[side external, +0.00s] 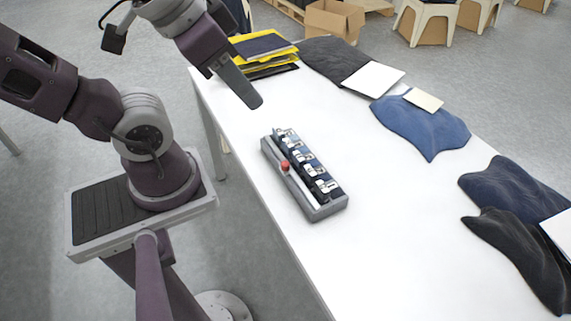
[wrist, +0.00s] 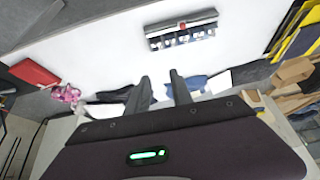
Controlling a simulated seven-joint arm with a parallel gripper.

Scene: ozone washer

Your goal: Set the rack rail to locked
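The rack (side external: 318,207) is a grey block on the white table, with a row of dark slots and white labelled pieces (side external: 308,160). A light rail runs along its near long side, with a red knob (side external: 285,165) around the middle of that side. In the wrist view the rack (wrist: 181,31) is at the top, with the red knob (wrist: 183,25) at its upper edge. My gripper (side external: 250,100) is above the table, behind and left of the rack, apart from it. In the wrist view its two fingers (wrist: 160,85) are spread with nothing between them. I cannot read the rail's setting.
Yellow and dark folders (side external: 265,55) are stacked at the table's far left end. Dark and blue cloths (side external: 420,125) and white sheets (side external: 373,78) lie along the far side. The white table (side external: 360,235) is clear around the rack.

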